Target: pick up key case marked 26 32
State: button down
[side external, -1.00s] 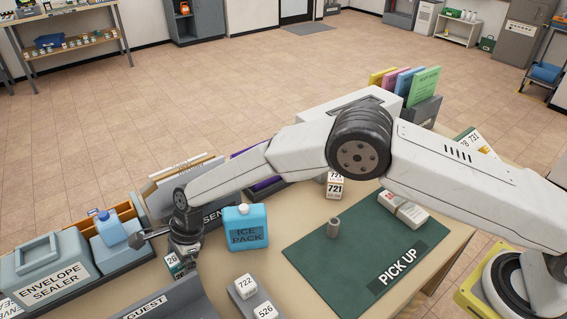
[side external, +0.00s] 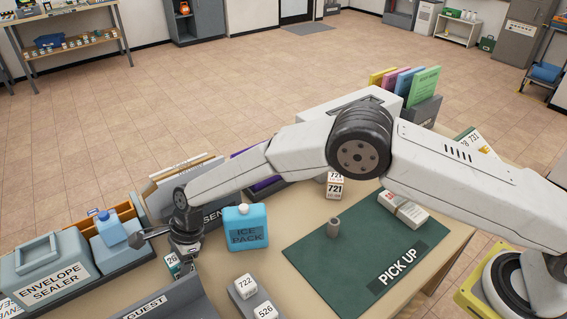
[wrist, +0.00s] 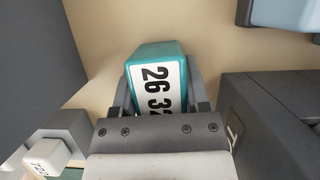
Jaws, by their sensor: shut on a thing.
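The key case marked 26 32 (wrist: 157,88) is teal with a white label, between the two fingers of my gripper (wrist: 160,90) in the wrist view. In the side view the same case (side external: 172,264) shows only in part, low beside my gripper (side external: 183,262), with the wrist hiding the rest. My gripper is shut on the case, close above the tan tabletop. I cannot tell whether the case touches the table.
A blue ice pack (side external: 246,228) stands just right of my gripper. The envelope sealer (side external: 48,270) is at left, the guest tray (side external: 160,303) in front. Cases 722 (side external: 245,286) and 526 (side external: 265,311) sit nearby. The green pick up mat (side external: 350,262) has clear space.

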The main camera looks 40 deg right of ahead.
aim_at(175, 258)
jog(key=shift+r, duration=0.15)
jog(key=shift+r, duration=0.55)
notch_tip(175, 258, up, 2)
jog(key=s+d+r, duration=0.7)
jog(key=s+r, duration=0.2)
jog(key=s, duration=0.2)
jog(key=shift+s+d+r, duration=0.25)
jog(key=shift+s+d, duration=0.05)
jog(key=shift+d, duration=0.1)
